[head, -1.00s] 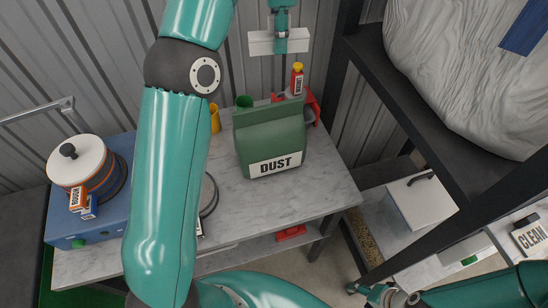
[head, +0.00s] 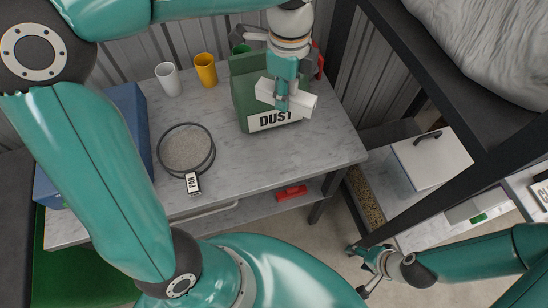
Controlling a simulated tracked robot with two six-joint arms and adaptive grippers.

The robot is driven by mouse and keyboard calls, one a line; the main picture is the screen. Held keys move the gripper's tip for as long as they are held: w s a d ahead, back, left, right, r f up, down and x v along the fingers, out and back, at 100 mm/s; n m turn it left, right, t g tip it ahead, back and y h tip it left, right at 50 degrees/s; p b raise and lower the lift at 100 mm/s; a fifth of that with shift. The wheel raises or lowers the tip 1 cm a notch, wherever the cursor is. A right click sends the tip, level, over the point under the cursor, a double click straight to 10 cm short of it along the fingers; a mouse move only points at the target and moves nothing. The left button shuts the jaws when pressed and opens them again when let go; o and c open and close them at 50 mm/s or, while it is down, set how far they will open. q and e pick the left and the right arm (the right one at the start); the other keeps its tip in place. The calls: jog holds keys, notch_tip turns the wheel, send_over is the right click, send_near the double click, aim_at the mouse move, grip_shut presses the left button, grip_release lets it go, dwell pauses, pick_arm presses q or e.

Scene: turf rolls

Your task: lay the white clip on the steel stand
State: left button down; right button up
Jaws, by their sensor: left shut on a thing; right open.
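The white clip (head: 303,103), a pale bar, is held in my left gripper (head: 283,98) in front of the green bag (head: 243,88) labelled DUST. It covers part of the bag's front just above the label; I cannot tell whether it touches the bag. The teal fingers hide the clip's middle. My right gripper (head: 357,270) is open and empty at the lower right, over the floor beside the bench. I cannot surely make out the steel stand in this view.
The marble-topped bench (head: 235,165) carries a round pan (head: 186,148) labelled PAN, a white cup (head: 168,80) and a yellow cup (head: 206,70). A red object (head: 291,192) lies on its lower shelf. A dark frame (head: 345,60) rises at right, beside a white lidded box (head: 425,158).

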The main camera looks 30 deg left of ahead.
pick_arm(q)
jog(key=s+f, duration=0.1)
jog(key=s, duration=0.1)
jog(key=b, duration=0.2)
send_over(280, 161)
jog(key=shift+m, duration=0.3)
notch_tip(280, 161, down, 16)
jog(key=shift+r, duration=0.25)
jog(key=shift+f, duration=2.2)
jog(key=shift+f, duration=0.1)
jog(key=c, duration=0.9)
grip_release()
jog(key=shift+o, duration=0.2)
